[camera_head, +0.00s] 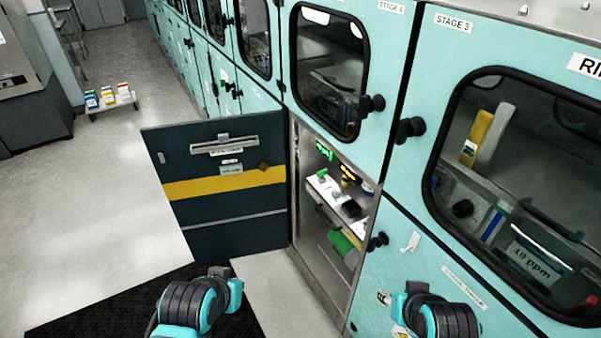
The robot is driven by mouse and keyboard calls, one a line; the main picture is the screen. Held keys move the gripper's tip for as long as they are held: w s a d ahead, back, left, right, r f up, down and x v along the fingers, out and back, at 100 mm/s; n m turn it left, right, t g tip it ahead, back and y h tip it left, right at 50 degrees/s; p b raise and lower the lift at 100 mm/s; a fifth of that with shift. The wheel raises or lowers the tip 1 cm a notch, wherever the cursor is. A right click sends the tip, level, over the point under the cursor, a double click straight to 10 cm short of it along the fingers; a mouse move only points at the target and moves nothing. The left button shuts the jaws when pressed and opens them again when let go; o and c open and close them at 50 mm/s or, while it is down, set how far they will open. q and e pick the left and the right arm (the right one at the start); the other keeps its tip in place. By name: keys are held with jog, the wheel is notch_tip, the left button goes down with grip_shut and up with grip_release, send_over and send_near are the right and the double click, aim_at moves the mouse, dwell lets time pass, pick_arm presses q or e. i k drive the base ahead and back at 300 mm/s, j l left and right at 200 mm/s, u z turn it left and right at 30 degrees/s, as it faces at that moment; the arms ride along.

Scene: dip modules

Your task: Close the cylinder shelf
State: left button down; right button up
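A low cabinet stands open in the middle of the head view. Its dark door (225,205) with a yellow stripe is swung out to the left. Inside is a white shelf (322,188) holding small items, including a yellow and black one. It appears pulled partly forward, but I cannot tell how far. A green item (341,243) lies below it. My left arm (195,305) is in front of the door at the bottom, apart from the shelf. My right arm (440,318) is low, right of the cabinet opening. The fingers of both grippers are not clear.
Teal cabinets with windows and black knobs (410,128) line the right side and back. A black mat (130,305) lies on the floor at lower left. A small stand with coloured boxes (108,100) is at far left. The grey floor (70,220) between is clear.

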aim_at(358, 199)
jog(key=i+j, duration=0.2)
jog(key=i, duration=0.15)
jog(key=i+j, duration=0.15)
jog(key=i, duration=0.2)
jog(key=i+j, duration=0.2)
jog(key=i, duration=0.15)
jog(key=u, duration=0.05)
